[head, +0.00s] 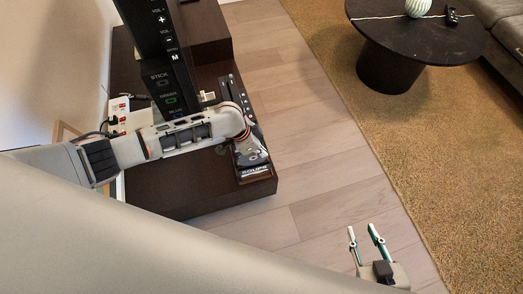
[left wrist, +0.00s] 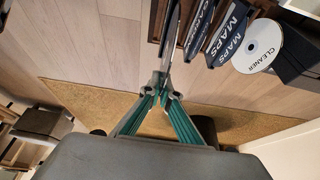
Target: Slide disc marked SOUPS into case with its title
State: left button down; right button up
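My left gripper (left wrist: 166,89) has its teal fingers drawn together at the tips in the left wrist view. A thin disc (left wrist: 171,38), seen edge-on, rises from between the fingertips; its marking cannot be read. In the head view my left arm reaches over a dark wooden cabinet (head: 190,207). Its hand hides most of what is at the cabinet's front end. A dark case with a white title (head: 255,171), which looks like SOUPS, shows just below the hand. My right gripper (head: 366,240) is open and empty over the floor.
A round black table (head: 420,35) is on the rug; the wooden floor between is clear.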

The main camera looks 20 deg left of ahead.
aim_at(261, 162)
jog(key=shift+w+r, duration=0.35)
jog(key=shift+s+f, duration=0.2)
jog(key=shift+s+f, duration=0.15)
jog(key=shift+s, duration=0.05)
jog(key=shift+w+r, duration=0.15)
jog(key=shift+r, duration=0.1)
jog(key=shift+w+r, duration=0.15)
jog(key=shift+r, duration=0.05)
pick_arm(q)
jog(key=shift+f, duration=0.45)
pick_arm(e)
jog(key=shift+f, duration=0.4)
